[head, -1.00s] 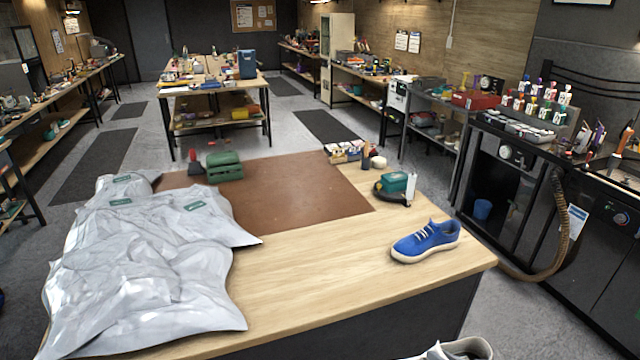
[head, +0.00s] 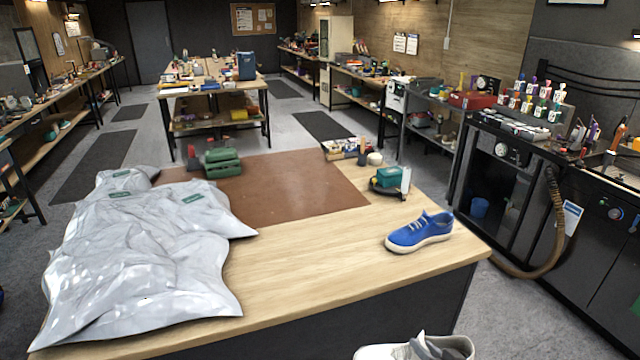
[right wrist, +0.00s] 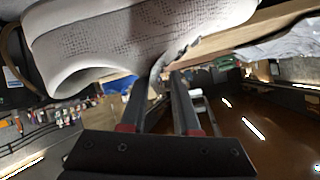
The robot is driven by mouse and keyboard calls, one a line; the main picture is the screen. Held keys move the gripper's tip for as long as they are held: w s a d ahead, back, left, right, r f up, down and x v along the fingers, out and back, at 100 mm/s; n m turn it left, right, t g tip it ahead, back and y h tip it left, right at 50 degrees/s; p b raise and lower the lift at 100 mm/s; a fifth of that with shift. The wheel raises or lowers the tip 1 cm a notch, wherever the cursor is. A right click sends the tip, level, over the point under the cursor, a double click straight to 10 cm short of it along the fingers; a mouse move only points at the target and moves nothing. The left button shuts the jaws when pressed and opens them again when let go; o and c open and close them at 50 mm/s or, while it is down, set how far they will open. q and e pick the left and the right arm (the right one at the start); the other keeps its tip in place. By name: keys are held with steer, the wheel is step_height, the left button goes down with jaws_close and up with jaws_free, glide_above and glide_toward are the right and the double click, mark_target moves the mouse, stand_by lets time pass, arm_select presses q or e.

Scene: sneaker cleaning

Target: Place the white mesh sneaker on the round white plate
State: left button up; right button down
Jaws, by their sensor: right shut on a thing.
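The white mesh sneaker (head: 400,352) shows at the bottom edge of the head view, in front of the table and cut off by the frame. In the right wrist view its pale mesh side and sole (right wrist: 110,40) fill the upper left. My right gripper (right wrist: 168,76) is shut on the sneaker's edge and holds it apart from the tabletop. In the head view only a small dark part of this gripper shows against the sneaker. My left gripper is not in view. I cannot see a round white plate in either view.
A blue sneaker (head: 420,233) stands near the right end of the wooden table (head: 330,270). A crumpled silver-grey bag (head: 150,260) covers the left end. A brown mat (head: 290,185), a green case (head: 222,163) and a green tool (head: 388,178) lie farther back. The front middle is clear.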

mark_target(392, 348)
steer(key=w+a+f+m+h+b, duration=0.1)
steer(key=w+a+f, duration=0.1)
steer(key=w+a+f+h+b, duration=0.1)
steer(key=w+a+f, duration=0.1)
steer(key=a, duration=0.1)
steer(key=shift+w+f+m+b, duration=0.1)
steer(key=shift+f+m+b, duration=0.25)
steer(key=shift+f+m, duration=0.05)
steer(key=shift+w+a+f+m+h, duration=0.1)
steer(key=shift+w+a+m+h, duration=0.2)
steer(key=shift+a, duration=0.35)
